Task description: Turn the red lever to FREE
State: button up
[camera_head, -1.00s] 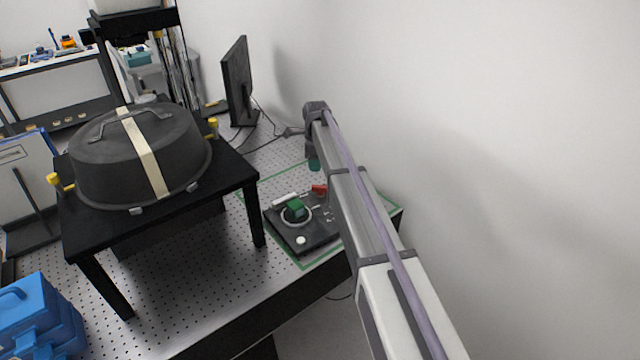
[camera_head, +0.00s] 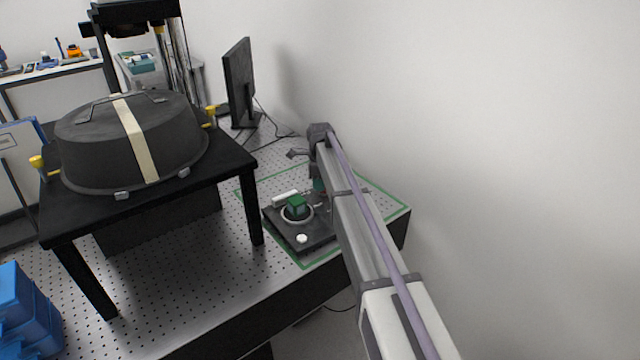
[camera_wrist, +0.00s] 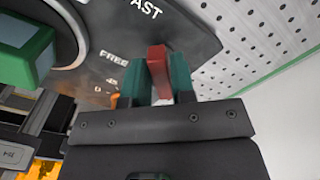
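The red lever (camera_wrist: 158,70) stands between my gripper's two green fingertips in the wrist view, which lie close against its two sides. My gripper (camera_head: 319,185) is low over the dark instrument base (camera_head: 285,231) in the head view, where my arm hides the lever. The FREE marking (camera_wrist: 113,58) is left of the lever in the wrist view. A second marking (camera_wrist: 146,8), partly cut off and ending in "AST", is above it. A green-topped block (camera_head: 296,205) sits in a pale ring on the base and shows at the wrist view's left edge (camera_wrist: 28,52).
The base lies inside a green outline on the perforated table (camera_head: 190,285). A black stand (camera_head: 232,170) with a large dark lidded cover (camera_head: 95,140) is to the left. A monitor (camera_head: 239,82) stands behind. A blue case (camera_head: 25,315) is at front left. A white wall is at right.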

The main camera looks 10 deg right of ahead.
grip_shut()
jog(key=shift+n, duration=0.3)
jog(key=n, duration=0.3)
jog(key=shift+s, duration=0.2)
jog(key=n, duration=0.4)
jog(key=shift+s, duration=0.2)
jog(key=n, duration=0.5)
jog(key=shift+s+d, duration=0.15)
jog(key=shift+s, duration=0.05)
jog(key=n, duration=0.4)
jog(key=shift+s+d+n, duration=0.1)
jog(key=shift+d+n, duration=0.05)
jog(key=shift+n, duration=0.15)
